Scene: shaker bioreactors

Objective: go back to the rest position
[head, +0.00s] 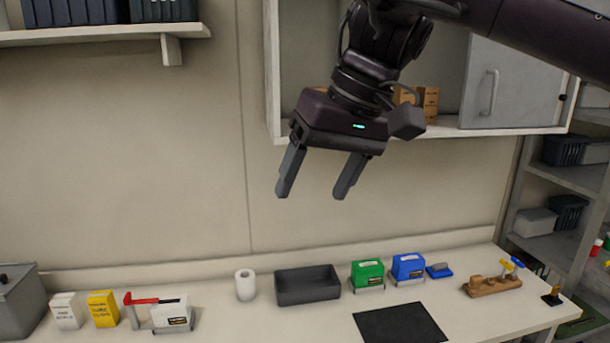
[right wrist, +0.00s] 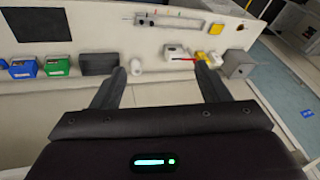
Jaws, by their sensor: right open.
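My right gripper (head: 314,190) hangs from the arm coming in at the upper right of the head view. Its two fingers are spread and nothing is between them. It is in the air, above the bench and in front of the wall and the wall cabinet. In the right wrist view the open fingers (right wrist: 160,88) point toward the bench, with no object between them. My left gripper is in neither view.
The bench (head: 230,320) carries a black tray (head: 306,285), a green box (head: 367,273), a blue box (head: 408,266), a white roll (head: 245,285) and a dark mat (head: 400,324). A wall cabinet (head: 505,85) is behind the right arm. Shelves (head: 570,178) stand at right.

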